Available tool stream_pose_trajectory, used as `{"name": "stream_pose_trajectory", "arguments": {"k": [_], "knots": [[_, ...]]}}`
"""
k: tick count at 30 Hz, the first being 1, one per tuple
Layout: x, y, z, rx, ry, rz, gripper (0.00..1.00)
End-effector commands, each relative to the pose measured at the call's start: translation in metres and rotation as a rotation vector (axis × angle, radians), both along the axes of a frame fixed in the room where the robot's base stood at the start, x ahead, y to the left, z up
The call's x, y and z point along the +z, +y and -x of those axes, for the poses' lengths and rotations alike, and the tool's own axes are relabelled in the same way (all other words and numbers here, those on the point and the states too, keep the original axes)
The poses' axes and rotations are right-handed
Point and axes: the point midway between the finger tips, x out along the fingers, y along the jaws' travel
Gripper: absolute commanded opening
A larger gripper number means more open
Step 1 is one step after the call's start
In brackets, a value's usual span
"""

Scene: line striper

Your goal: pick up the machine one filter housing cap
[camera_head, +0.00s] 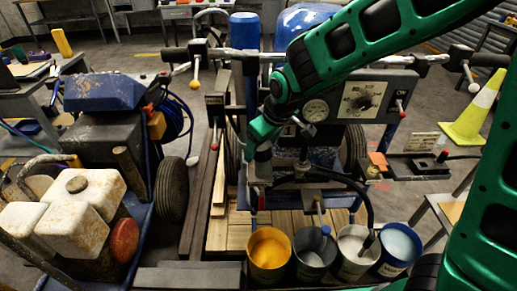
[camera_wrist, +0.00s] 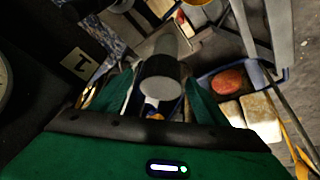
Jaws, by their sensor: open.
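A short grey cylinder with a dark rim (camera_wrist: 160,78), which looks like the filter housing cap, is in the middle of the wrist view. A plate marked "1" (camera_wrist: 80,63) is to its left. My gripper (camera_wrist: 160,98) is open, with one green finger on each side of the cylinder in the picture. I cannot tell whether the fingers touch it or how deep it lies between them. In the head view my gripper (camera_head: 259,165) points down in front of the striping machine, and the cap cannot be made out there.
The machine's gauge panel (camera_head: 362,98) is right of my gripper. Below stand a yellow paint bucket (camera_head: 269,254), a grey one (camera_head: 314,256), a white one (camera_head: 357,254) and a blue one (camera_head: 398,250). A second machine with dirty white tanks (camera_head: 75,220) is at left. A cone (camera_head: 474,110) stands right.

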Motion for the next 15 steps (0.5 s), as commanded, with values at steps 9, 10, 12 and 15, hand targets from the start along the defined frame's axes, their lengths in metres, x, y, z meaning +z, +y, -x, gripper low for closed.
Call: {"name": "stream_pose_trajectory", "arguments": {"k": [9, 10, 12, 15], "knots": [[0.0003, 0.0001, 0.0000, 0.000, 0.000, 0.000, 0.35], [0.0004, 0.0001, 0.0000, 0.000, 0.000, 0.000, 0.28], [0.0004, 0.0001, 0.0000, 0.000, 0.000, 0.000, 0.24], [0.0004, 0.0001, 0.0000, 0.000, 0.000, 0.000, 0.21]]}}
